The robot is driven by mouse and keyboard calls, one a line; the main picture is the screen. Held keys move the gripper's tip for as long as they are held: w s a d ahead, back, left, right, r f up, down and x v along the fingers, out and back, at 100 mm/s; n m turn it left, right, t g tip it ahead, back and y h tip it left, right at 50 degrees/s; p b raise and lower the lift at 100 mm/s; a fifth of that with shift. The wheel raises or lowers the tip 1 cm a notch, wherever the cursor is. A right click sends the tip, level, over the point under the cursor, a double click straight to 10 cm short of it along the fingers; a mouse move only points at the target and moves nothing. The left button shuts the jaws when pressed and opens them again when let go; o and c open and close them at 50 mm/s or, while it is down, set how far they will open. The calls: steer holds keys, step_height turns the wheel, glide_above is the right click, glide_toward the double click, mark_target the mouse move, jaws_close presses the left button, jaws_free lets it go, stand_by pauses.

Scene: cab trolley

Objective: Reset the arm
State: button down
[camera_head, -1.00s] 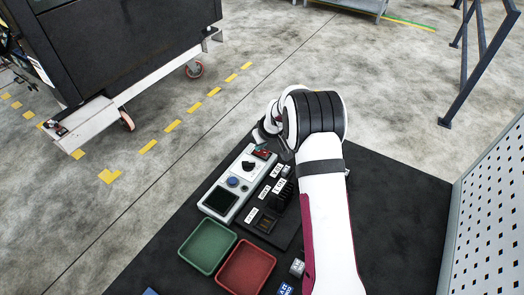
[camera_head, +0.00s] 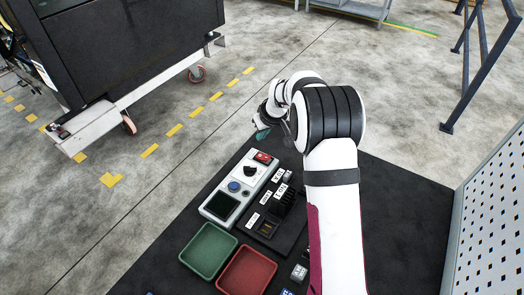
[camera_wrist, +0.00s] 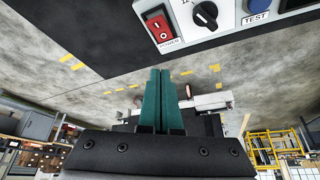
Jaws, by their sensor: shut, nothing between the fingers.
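My gripper (camera_head: 262,134) is above the far edge of the black table in the head view, beyond the test unit. In the wrist view its two teal fingers (camera_wrist: 160,74) lie side by side, shut with nothing between them. The light grey test unit (camera_head: 238,188) has a red power switch, a black knob, a blue button and a dark screen. The switch (camera_wrist: 158,28) and knob (camera_wrist: 205,15) also show at the top of the wrist view. My gripper is apart from the unit.
A green tray (camera_head: 208,250) and a red tray (camera_head: 246,272) sit at the table's near side. A black labelled holder (camera_head: 270,228) is beside the unit. A perforated panel (camera_head: 490,215) stands at the right. A dark machine (camera_head: 120,50) stands on the floor at the left.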

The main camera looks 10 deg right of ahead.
steer(key=s+a+r+m+g, duration=0.1)
steer(key=s+a+r+m, duration=0.1)
steer(key=s+r, duration=0.45)
steer(key=s+a+r+m+g, duration=0.1)
steer(key=s+a+r, duration=0.25)
steer(key=s, duration=0.65)
steer(key=s+a+m+g, duration=0.1)
steer(key=s+m+g, duration=0.2)
steer(key=s, duration=2.4)
steer(key=m, duration=0.2)
steer(key=shift+a+m, duration=0.3)
steer(key=shift+w+r, duration=0.1)
